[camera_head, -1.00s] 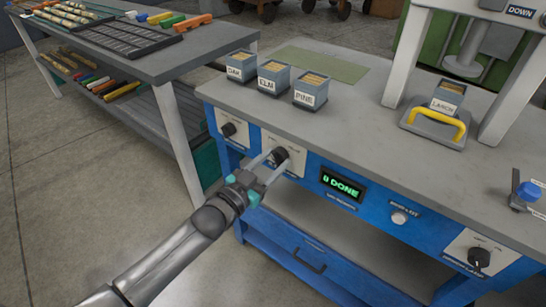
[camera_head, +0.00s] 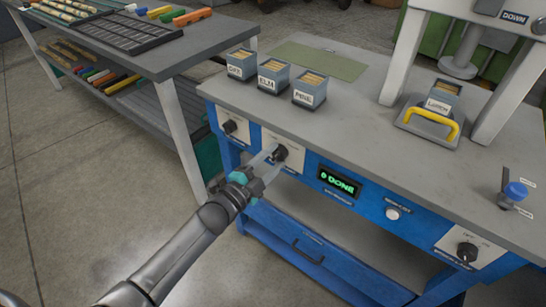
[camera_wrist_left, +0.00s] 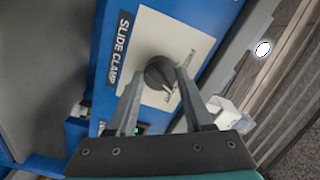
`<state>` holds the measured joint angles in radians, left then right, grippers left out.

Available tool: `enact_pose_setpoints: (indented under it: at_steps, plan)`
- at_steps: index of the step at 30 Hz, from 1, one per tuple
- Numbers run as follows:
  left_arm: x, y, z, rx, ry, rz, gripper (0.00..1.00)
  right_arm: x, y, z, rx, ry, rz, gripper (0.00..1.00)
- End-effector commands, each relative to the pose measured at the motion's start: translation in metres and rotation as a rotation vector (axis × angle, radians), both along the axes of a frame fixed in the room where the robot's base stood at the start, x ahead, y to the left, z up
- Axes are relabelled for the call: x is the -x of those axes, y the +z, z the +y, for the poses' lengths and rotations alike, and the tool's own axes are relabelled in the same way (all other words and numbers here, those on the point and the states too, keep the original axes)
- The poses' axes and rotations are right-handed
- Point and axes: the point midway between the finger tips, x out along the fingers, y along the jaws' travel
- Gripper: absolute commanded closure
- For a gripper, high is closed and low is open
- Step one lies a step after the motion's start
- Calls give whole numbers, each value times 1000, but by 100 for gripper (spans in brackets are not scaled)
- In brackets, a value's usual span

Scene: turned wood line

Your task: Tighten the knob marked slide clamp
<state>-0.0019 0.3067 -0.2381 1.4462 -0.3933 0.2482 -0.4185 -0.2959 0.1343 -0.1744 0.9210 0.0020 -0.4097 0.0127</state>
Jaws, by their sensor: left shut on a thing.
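The slide clamp knob (camera_wrist_left: 160,74) is a dark round knob on a pale plate, beside a dark label reading SLIDE CLAMP (camera_wrist_left: 119,47) in the left wrist view. In the head view this knob (camera_head: 280,153) sits on the blue front panel, second from the left. My left gripper (camera_head: 268,160) is shut on the knob, with a finger on each side of it. The marks on the plate are too small to read. My right gripper is in neither view.
A green display (camera_head: 339,182) reading DONE, a pale round button (camera_head: 393,214) and other dark knobs (camera_head: 231,127) (camera_head: 467,252) share the panel. Labelled bins (camera_head: 273,77) and a yellow-handled tray (camera_head: 433,123) stand on the bench above. A shelved table (camera_head: 150,60) stands at left.

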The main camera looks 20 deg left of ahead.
Motion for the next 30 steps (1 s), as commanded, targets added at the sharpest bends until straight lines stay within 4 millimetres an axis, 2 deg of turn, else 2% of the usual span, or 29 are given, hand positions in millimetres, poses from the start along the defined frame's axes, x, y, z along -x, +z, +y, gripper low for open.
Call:
enact_pose_setpoints:
  at_steps: [13,30]
  plan:
    - [1,-1,0,-280,0,-101,100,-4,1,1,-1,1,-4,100]
    - [0,-1,0,-356,-1,-127,100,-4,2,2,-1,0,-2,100]
